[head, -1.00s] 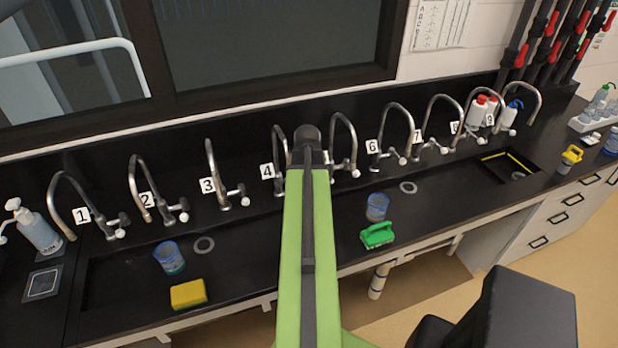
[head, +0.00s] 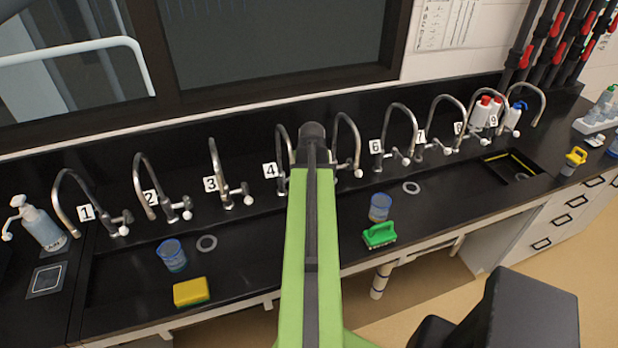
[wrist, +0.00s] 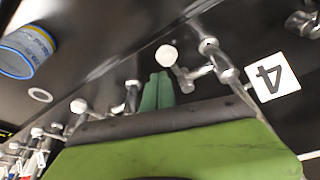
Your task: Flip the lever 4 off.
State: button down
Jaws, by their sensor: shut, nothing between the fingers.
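Tap 4 (head: 281,150) is a curved metal spout at the back of the black sink, with a white "4" label (head: 269,170) beside it. My green arm covers its lever in the head view. In the wrist view, the "4" label (wrist: 272,77) is at the right, and the lever of tap 4 with its round white knob (wrist: 167,55) points left from the metal tap body (wrist: 222,65). My gripper (wrist: 160,77) is shut and empty, its green fingertips just below the knob in the picture. I cannot tell whether they touch it.
Tap 3 (head: 217,165) stands left and tap 5 (head: 347,140) right, close to my arm. A blue beaker (head: 172,257), a yellow sponge (head: 190,291), another beaker (head: 380,207) and a green brush (head: 379,235) are in the sink. More taps line the back.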

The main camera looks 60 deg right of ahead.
notch_tip(320, 180, up, 10)
jog(key=p, duration=0.9)
jog(key=shift+a+p, duration=0.25)
jog(key=shift+p, duration=0.15)
